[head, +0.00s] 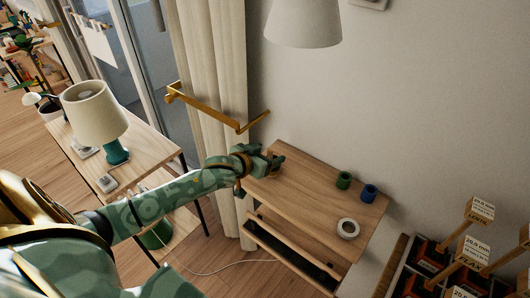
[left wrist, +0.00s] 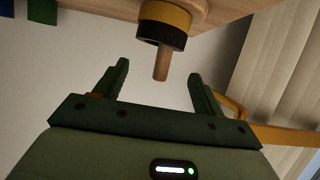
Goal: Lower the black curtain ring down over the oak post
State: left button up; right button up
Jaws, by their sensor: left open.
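The wrist picture is upside down, with the tabletop along its top edge. In the left wrist view the black curtain ring (left wrist: 160,36) is around the oak post (left wrist: 162,64), against a yellow ring (left wrist: 165,13) nearer the post's round wooden base. The bare post end sticks out past the black ring. My left gripper (left wrist: 160,72) is open and empty, its fingers on either side of the post end and apart from the ring. In the head view the left gripper (head: 275,160) is at the far left end of the wooden table (head: 310,193) and hides the post and rings.
A green ring (head: 344,180), a blue ring (head: 369,192) and a white ring (head: 348,228) are on the table's right part. A brass rail (head: 212,110) and curtain (head: 215,70) are behind the arm. A lampshade (head: 304,22) hangs above. Boxed posts stand lower right.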

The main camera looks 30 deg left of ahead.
pick_arm(q)
jog(key=p+v, duration=0.3)
jog(key=v, duration=1.3)
jog(key=shift+s+p, duration=0.2)
jog(key=shift+p, duration=0.1)
